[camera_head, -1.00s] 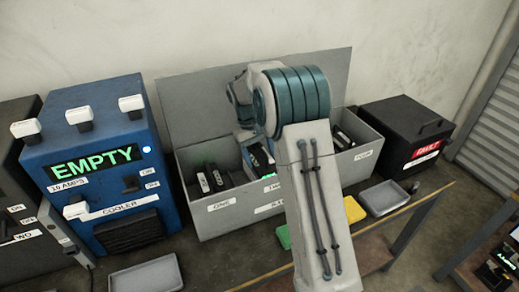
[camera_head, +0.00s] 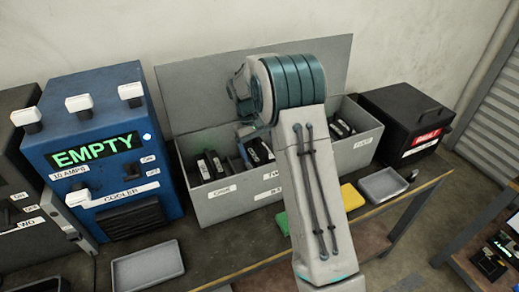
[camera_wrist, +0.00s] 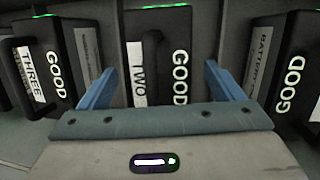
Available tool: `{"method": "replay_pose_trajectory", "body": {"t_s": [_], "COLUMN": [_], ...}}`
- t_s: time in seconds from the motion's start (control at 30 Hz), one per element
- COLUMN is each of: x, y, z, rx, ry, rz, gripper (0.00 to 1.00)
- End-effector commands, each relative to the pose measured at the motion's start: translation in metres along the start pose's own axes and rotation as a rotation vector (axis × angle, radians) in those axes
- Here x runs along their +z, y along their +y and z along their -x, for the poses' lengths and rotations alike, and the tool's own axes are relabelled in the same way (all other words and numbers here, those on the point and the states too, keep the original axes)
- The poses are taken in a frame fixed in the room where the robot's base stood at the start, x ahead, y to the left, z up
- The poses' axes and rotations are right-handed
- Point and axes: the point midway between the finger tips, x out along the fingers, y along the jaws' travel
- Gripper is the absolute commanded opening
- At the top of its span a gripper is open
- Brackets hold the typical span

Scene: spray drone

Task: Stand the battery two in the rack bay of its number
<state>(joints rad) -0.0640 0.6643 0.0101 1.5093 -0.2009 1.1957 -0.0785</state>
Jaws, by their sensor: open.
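Battery two (camera_wrist: 155,65), a dark block with a white TWO label, the word GOOD and a green light, stands between grey walls in the middle of the wrist view. My gripper (camera_wrist: 160,80) is open, with one blue finger on each side of battery two; I cannot tell whether they touch it. The grey rack (camera_head: 240,203) stands on the bench in the head view, with an upright back panel and labelled bays. My arm covers its middle bays and most of the gripper there. I cannot tell which battery in the head view is two.
Battery three (camera_wrist: 38,70) stands left of the gripper and another GOOD battery (camera_wrist: 285,75) right of it. The blue cooler (camera_head: 100,155) reading EMPTY is left of the rack; the black FAULT box (camera_head: 405,120) is right. Grey trays (camera_head: 147,275) (camera_head: 383,184) lie in front.

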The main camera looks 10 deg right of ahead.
Motion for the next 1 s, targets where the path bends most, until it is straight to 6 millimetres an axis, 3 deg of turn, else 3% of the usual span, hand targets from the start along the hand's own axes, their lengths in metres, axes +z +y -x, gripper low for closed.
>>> {"method": "replay_pose_trajectory", "body": {"t_s": [0.5,0.73,0.87,1.0], "x": [-0.001,0.004,0.024,0.065], "y": [0.0,0.0,0.001,-0.001], "z": [0.097,0.117,0.129,0.142], "rx": [0.0,-0.002,-0.01,-0.026], "ry": [0.003,0.007,0.037,0.101], "rz": [0.001,-0.001,-0.014,-0.041], "gripper": [0.87,0.87,0.87,0.87]}}
